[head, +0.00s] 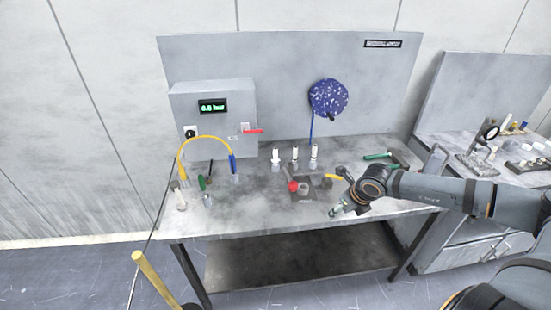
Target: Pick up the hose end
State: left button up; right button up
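A yellow hose (205,138) arcs over the left part of the bench, in front of the grey box. Its left end (182,181) comes down near the bench's left side, and its right end meets a blue piece (233,164). A blue coiled hose (328,98) hangs on the back panel, with a blue length running down from it. I cannot tell which end the task means. My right gripper (336,210) is low over the bench's front right edge, apart from both hoses; its fingers are too small to read. My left gripper is out of view.
The grey box (214,125) has a green display and a red lever (253,131). Several white-topped fittings (295,155) stand mid-bench; a red-capped part (293,186) lies near a dark plate. A green-handled tool (378,156) lies right. The front middle-left is fairly clear.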

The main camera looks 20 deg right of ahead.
aim_at(276, 160)
jog(key=i, duration=1.5)
